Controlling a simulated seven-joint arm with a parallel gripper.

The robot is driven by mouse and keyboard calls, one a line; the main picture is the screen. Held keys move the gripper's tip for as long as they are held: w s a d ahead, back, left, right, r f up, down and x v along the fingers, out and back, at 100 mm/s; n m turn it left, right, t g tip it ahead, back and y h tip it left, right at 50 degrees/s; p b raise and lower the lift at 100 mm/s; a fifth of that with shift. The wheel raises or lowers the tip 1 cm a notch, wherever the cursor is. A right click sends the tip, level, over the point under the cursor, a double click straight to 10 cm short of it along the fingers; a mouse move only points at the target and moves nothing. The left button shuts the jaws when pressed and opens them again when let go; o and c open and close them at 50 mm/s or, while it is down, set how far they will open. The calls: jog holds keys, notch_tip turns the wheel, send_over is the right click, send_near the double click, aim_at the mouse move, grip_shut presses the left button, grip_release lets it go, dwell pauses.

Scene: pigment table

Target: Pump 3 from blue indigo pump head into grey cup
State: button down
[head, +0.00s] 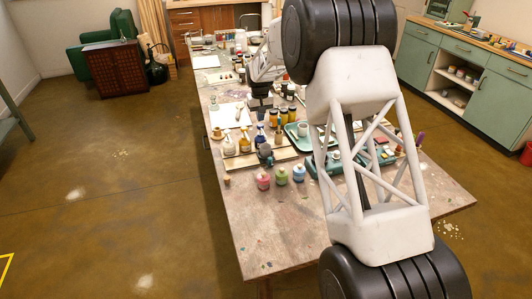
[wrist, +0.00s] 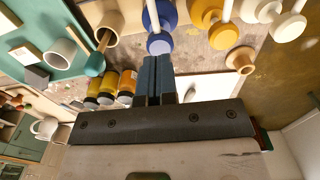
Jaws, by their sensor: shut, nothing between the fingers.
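The blue indigo pump head (wrist: 160,43) shows in the wrist view just beyond my fingertips, on a white stem with a blue collar. In the head view the blue pump bottle (head: 260,134) stands on a wooden tray beside yellow and white pump bottles. My gripper (wrist: 158,57) is shut and empty, its fingertips close to the blue head; I cannot tell whether they touch. In the head view my gripper (head: 262,112) hangs behind and above the bottle. A dark grey thing (head: 266,153), perhaps the grey cup, stands in front of the blue bottle. I cannot make out its opening.
The yellow pump (wrist: 222,36) and white pump (wrist: 288,27) stand beside the blue one. Dark-lidded yellow jars (wrist: 108,84) and a beige pot (wrist: 106,18) are close by. Pink (head: 263,182), green and blue pots stand in front of the tray. The front-left tabletop (head: 265,230) is clear.

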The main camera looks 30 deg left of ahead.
aim_at(260, 125)
jog(key=shift+f, duration=1.8)
jog(key=shift+r, duration=1.75)
jog(key=shift+f, duration=1.85)
jog(key=shift+r, duration=1.85)
jog(key=shift+f, duration=1.1)
